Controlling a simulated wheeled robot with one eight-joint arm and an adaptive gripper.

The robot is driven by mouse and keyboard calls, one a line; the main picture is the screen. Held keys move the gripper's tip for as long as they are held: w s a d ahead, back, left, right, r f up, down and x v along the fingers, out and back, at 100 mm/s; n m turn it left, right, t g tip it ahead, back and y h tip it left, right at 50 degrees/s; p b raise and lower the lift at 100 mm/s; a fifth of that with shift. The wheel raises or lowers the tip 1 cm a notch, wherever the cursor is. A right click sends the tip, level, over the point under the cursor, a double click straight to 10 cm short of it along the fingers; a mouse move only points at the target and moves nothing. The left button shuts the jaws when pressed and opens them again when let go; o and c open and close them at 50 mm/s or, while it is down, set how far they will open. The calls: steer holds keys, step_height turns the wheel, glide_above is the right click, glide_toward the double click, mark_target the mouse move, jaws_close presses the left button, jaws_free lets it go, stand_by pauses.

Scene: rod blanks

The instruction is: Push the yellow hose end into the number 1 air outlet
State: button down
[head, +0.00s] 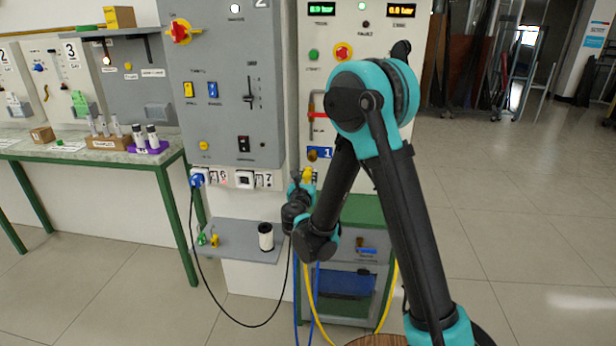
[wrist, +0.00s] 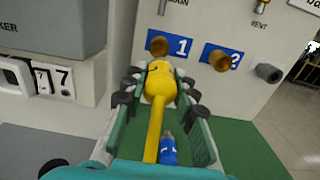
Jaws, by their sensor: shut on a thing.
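My gripper (head: 303,186) is shut on the yellow hose end (wrist: 161,82), with a finger on each side of it. The yellow hose (wrist: 154,130) trails back from it toward the wrist camera. The brass number 1 air outlet (wrist: 158,45) is on the panel beside the blue "1" label (wrist: 182,46). In the wrist view the hose end's tip is just below this outlet; whether they touch I cannot tell. In the head view the yellow hose end (head: 307,174) also shows, below the number 1 outlet (head: 312,155).
The number 2 outlet (wrist: 219,60) and a grey knob (wrist: 268,73) are to the right. A blue hose end (wrist: 168,151) is below the held hose. A grey shelf (head: 235,240) carries a black-and-white cylinder (head: 265,237) left of my gripper. A grey control box (head: 220,80) juts out on the left.

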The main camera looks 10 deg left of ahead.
mark_target(309, 167)
steer(key=shift+a, duration=0.15)
steer(key=shift+w, duration=0.2)
steer(key=shift+w, duration=2.7)
steer(key=shift+w+d, duration=0.2)
steer(key=shift+w, duration=1.5)
steer(key=c, duration=1.1)
jaws_free()
steer(key=shift+c, duration=0.2)
steer(key=shift+s, duration=0.15)
steer(key=s, duration=1.1)
steer(key=shift+s+a, duration=0.15)
steer(key=shift+s, duration=0.2)
